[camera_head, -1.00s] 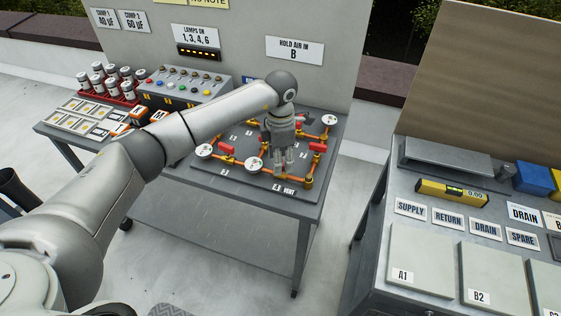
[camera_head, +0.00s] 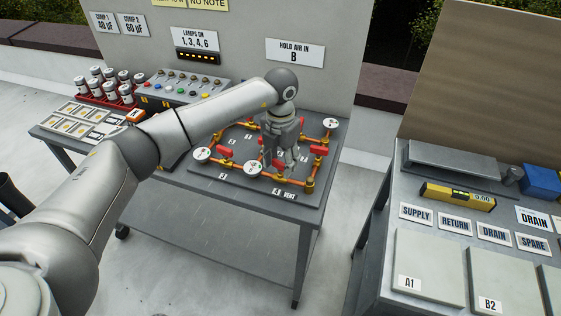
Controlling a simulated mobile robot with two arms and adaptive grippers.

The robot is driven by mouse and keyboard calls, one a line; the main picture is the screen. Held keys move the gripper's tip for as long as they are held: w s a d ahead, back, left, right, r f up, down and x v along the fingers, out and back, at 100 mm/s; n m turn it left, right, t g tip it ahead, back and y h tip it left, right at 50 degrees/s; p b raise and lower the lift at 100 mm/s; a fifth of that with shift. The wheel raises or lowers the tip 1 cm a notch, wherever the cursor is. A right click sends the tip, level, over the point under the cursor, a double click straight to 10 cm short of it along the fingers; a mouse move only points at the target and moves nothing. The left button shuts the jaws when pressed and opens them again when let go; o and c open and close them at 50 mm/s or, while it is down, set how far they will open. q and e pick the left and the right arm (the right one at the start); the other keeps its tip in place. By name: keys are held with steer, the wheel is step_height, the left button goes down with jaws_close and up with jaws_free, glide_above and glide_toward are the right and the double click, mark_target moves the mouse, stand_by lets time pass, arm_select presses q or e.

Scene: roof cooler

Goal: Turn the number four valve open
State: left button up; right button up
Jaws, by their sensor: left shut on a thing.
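The valve board (camera_head: 214,180) lies on a grey metal table, with orange pipes, brass fittings, white gauges and red valve handles. My left gripper (camera_head: 279,165) points down over the front pipe, by the plate marked 4 (camera_head: 277,191). It is shut on a red valve handle (camera_head: 276,163), mostly hidden by the fingers; its angle cannot be told. Other red handles show at the left (camera_head: 225,152) and right (camera_head: 320,150). My right gripper is out of view.
A VENT label (camera_head: 289,197) is at the board's front edge. A sign reading HOLD AIR IN B (camera_head: 295,52) is on the panel behind. A lamp box (camera_head: 185,88) stands at the left. A second bench (camera_head: 385,250) is at the right, across a gap.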

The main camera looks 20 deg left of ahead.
mark_target(280, 162)
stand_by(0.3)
arm_select(q)
steer(key=o, duration=1)
steer(key=shift+r, duration=0.1)
step_height(280, 162, up, 12)
steer(key=shift+f, duration=0.1)
stand_by(0.3)
